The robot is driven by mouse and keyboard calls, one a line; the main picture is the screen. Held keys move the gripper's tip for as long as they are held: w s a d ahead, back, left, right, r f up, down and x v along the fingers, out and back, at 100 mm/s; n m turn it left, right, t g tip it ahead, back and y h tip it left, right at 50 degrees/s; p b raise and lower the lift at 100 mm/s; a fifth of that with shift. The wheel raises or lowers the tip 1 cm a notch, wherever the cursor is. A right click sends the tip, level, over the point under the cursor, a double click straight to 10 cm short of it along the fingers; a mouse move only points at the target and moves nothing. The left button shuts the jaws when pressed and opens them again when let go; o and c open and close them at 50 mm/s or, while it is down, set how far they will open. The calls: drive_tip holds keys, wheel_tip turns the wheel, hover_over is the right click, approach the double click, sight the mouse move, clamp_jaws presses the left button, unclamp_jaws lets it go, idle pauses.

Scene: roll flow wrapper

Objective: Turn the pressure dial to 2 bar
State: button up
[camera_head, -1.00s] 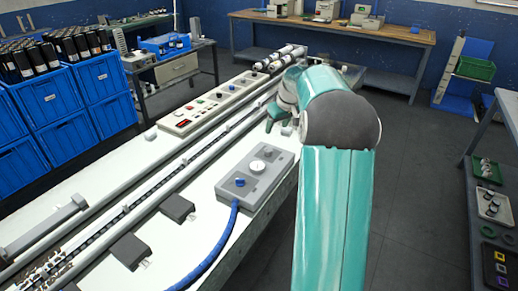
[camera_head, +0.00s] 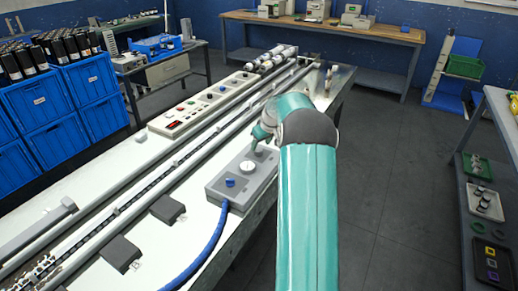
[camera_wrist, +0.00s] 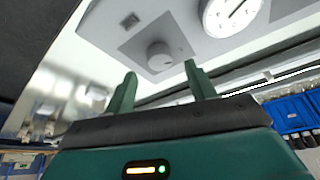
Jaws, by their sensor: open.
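A grey control box (camera_head: 212,192) sits on the white machine bed. In the wrist view a pale grey round dial (camera_wrist: 159,56) stands on a square grey plate, beside the gauge (camera_wrist: 232,14). The gauge's dark needle shows, but I cannot read its value. My gripper (camera_wrist: 162,86) is open and empty, its two green fingers apart and pointing towards the dial. In the head view my gripper (camera_head: 261,139) is over the box's far end and hides much of it.
A blue hose (camera_head: 207,248) runs from the box's near end. A long panel with buttons (camera_head: 205,105) and rails lie left of the box. Blue crates (camera_head: 45,135) stand further left. The floor (camera_head: 390,180) right of the machine is clear.

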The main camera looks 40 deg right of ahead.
sight(258, 150)
drive_tip(key=shift+x, duration=1.9)
drive_tip(key=c, duration=1)
drive_tip(key=shift+o, duration=0.2)
drive_tip(key=m+h, duration=0.1)
drive_tip(key=m, duration=0.1)
drive_tip(key=m+h, duration=0.1)
drive_tip(key=m, duration=0.2)
drive_tip(key=shift+w+a+g, duration=0.15)
drive_tip(key=shift+a+g, duration=0.1)
drive_tip(key=shift+g, duration=0.05)
drive_tip(key=m+g, duration=0.1)
drive_tip(key=m, duration=0.2)
drive_tip(key=m+h, duration=0.1)
drive_tip(key=m, duration=0.2)
drive_tip(key=shift+m+g+h, duration=0.3)
drive_tip(key=shift+m+g, duration=0.1)
